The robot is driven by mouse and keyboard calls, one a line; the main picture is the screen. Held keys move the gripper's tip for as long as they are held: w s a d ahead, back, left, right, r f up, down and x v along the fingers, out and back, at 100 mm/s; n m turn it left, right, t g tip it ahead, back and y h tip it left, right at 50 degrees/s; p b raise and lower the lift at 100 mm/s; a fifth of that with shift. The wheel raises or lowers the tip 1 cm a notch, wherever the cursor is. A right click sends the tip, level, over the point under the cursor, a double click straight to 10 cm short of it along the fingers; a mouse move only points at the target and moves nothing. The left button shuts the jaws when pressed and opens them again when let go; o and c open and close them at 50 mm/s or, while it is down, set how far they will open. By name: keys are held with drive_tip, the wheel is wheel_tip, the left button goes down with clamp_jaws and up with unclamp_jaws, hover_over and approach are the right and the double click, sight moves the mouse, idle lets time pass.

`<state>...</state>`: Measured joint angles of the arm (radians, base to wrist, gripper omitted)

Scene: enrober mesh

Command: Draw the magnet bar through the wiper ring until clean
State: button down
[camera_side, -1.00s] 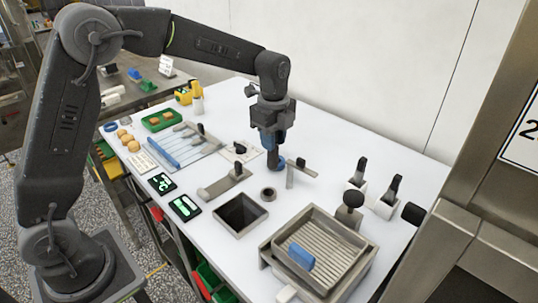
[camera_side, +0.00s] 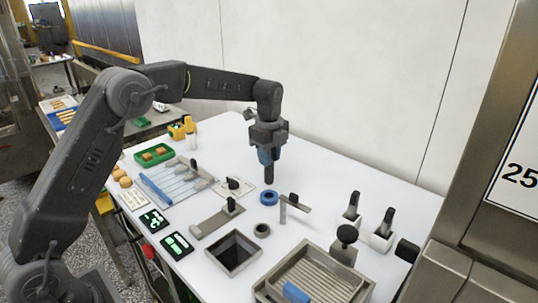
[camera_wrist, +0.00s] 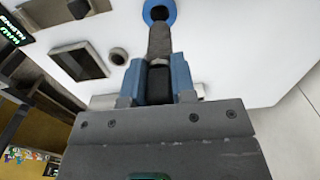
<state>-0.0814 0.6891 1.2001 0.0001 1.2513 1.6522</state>
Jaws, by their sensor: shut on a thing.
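My gripper (camera_side: 268,160), with blue fingers, is shut on the dark handle of the magnet bar. The bar (camera_side: 268,175) hangs roughly upright below the fingers; its grey-brown shaft also shows in the wrist view (camera_wrist: 160,42). The blue wiper ring (camera_side: 268,198) is below the bar's tip, beside a grey bracket (camera_side: 294,203). In the wrist view the bar's end overlaps the near edge of the ring (camera_wrist: 147,14), whose opening looks dark. In the side view the tip shows above the ring, apart from it. The shaft's cleanliness is too small to judge.
A square open bin (camera_side: 210,252) and a small grey ring (camera_side: 262,230) are in front. A ribbed tray (camera_side: 335,268) with a blue block (camera_side: 296,293) is front right. Black-handled tools (camera_side: 383,230) stand at right. Left holds a green tray (camera_side: 140,158) and a rack (camera_side: 205,177).

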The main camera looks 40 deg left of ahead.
sight(269, 183)
drive_tip(key=shift+f, duration=5.65)
drive_tip(key=shift+f, duration=0.1)
drive_tip(key=shift+r, duration=5.7)
drive_tip(key=shift+r, duration=0.3)
drive_tip(key=shift+f, duration=0.1)
drive_tip(key=shift+f, duration=5.8)
